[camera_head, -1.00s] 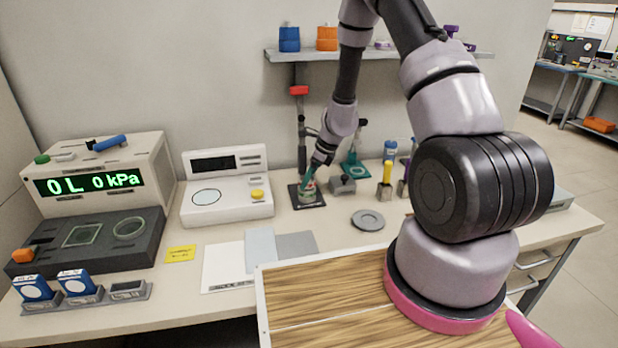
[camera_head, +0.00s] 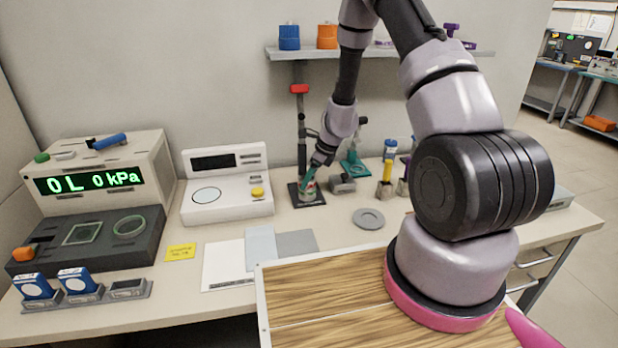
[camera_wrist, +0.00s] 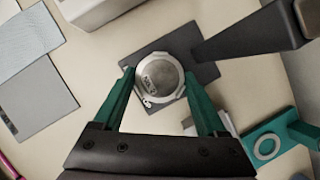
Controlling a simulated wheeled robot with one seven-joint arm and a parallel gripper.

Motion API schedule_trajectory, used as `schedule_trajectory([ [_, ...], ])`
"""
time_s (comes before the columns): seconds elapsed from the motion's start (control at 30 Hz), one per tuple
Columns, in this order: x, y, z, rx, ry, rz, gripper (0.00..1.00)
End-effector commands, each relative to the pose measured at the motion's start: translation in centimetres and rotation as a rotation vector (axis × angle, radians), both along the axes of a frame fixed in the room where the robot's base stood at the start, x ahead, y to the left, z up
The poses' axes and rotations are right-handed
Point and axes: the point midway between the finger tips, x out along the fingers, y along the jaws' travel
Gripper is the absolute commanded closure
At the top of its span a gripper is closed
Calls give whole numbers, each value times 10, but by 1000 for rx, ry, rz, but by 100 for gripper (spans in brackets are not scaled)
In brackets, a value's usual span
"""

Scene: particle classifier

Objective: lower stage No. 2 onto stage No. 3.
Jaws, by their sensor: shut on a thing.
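My gripper (camera_wrist: 160,88) has its green fingers shut on a round metal stage (camera_wrist: 160,74), seen from above in the wrist view. A small marking shows on its top, too small to read. Under it lies a dark square base plate (camera_wrist: 205,72). In the head view my gripper (camera_head: 308,183) is at that stand, and a light round body (camera_head: 312,198) shows at its fingertips just above the plate. Stage No. 3 cannot be told apart beneath the held stage. I cannot tell whether the held stage touches what is below.
A dark post (camera_head: 301,130) with a red top rises behind the plate. A grey block (camera_head: 342,185) and a green stand (camera_head: 354,165) are close on the right. A grey disc (camera_head: 368,219) lies in front right. A white scale (camera_head: 226,190) stands left.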

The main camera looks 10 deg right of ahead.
Motion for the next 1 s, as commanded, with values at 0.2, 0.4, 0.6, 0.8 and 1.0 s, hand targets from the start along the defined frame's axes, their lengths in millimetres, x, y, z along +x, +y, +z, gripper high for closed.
schedule_trajectory([
  [0.2, 0, 0, 0, 0, 0, -1, 0],
  [0.4, 0, -1, 1, 0, 0, 0, 0],
  [0.6, -5, -9, 26, -1, -3, 0, 0],
  [0.8, -15, -24, 64, -1, -4, -1, 0],
  [1.0, -22, -33, 90, 0, -3, 0, 0],
])
